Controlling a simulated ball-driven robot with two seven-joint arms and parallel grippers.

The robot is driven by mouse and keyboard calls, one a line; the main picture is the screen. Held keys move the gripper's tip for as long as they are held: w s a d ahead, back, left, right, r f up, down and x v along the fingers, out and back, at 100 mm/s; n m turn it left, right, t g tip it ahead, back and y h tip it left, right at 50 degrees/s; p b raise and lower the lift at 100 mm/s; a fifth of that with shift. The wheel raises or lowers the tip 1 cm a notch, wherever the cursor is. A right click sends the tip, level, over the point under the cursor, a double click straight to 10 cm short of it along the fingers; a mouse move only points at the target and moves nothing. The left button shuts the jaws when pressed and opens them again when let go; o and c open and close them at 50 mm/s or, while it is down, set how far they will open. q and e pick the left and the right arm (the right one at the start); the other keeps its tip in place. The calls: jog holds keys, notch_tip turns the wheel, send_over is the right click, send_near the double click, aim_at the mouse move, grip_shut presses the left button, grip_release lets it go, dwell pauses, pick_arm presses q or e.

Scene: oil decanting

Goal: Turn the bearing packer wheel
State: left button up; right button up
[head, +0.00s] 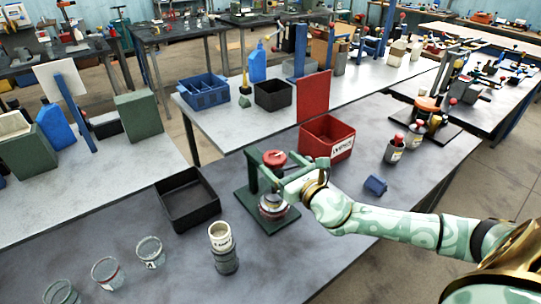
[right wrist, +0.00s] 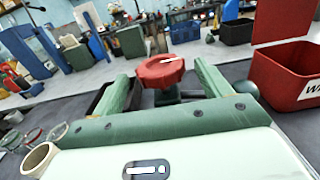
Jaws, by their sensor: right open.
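The bearing packer stands on the table on a dark green base (head: 247,207) with a green upright frame. Its red wheel (head: 273,158) sits on top, and a round metal part is below it. The wheel also shows in the right wrist view (right wrist: 161,72). My right gripper (head: 290,172), pale green, is open beside the packer. In the right wrist view its two fingers point at the wheel, which appears between and just beyond the fingertips. I cannot tell whether they touch it. My left gripper is not in view.
A red bin (head: 327,139) with a raised lid stands behind my right gripper. A black tray (head: 187,200) lies left of the packer. A cream-topped can (head: 222,240) and several clear cups stand at the front left. A small blue block (head: 375,185) and grey bottles are at right.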

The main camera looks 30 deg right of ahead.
aim_at(268, 153)
jog(key=w, duration=0.5)
jog(key=shift+w+a, duration=0.15)
jog(key=shift+a, duration=0.05)
jog(key=shift+c, duration=0.4)
jog(key=c, duration=0.9)
